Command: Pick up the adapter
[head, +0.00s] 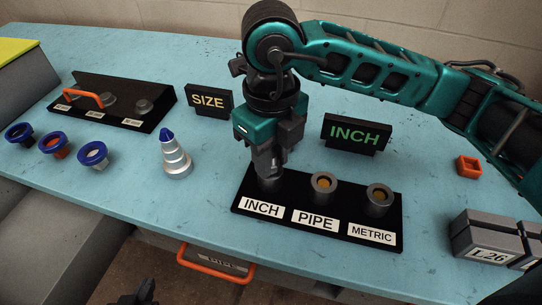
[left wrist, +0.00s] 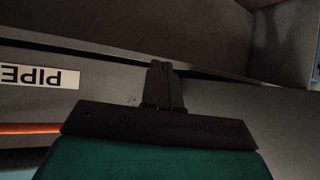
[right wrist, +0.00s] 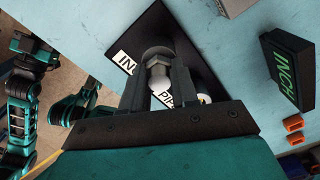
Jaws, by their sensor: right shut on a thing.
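A black rack (head: 318,240) carries labels INCH, PIPE and METRIC. My right gripper (head: 268,178) points down over the INCH place, shut on the grey metal adapter (head: 271,185) there. In the right wrist view this adapter (right wrist: 157,54) shows between the fingertips, at the rack. The head view mostly hides it behind the fingers. The PIPE adapter (head: 323,186) and METRIC adapter (head: 378,200) stand upright in the rack with brass-coloured centres. My left gripper (left wrist: 165,88) has its fingers together, empty, in front of a grey drawer front; only its tip shows low in the head view.
An INCH sign (head: 355,133) and a SIZE sign (head: 209,100) stand behind. A stepped cone (head: 175,157) and blue-rimmed rings (head: 93,154) are left. An orange square piece (head: 468,166) and grey L26 blocks (head: 490,240) are right. Blue table is clear between.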

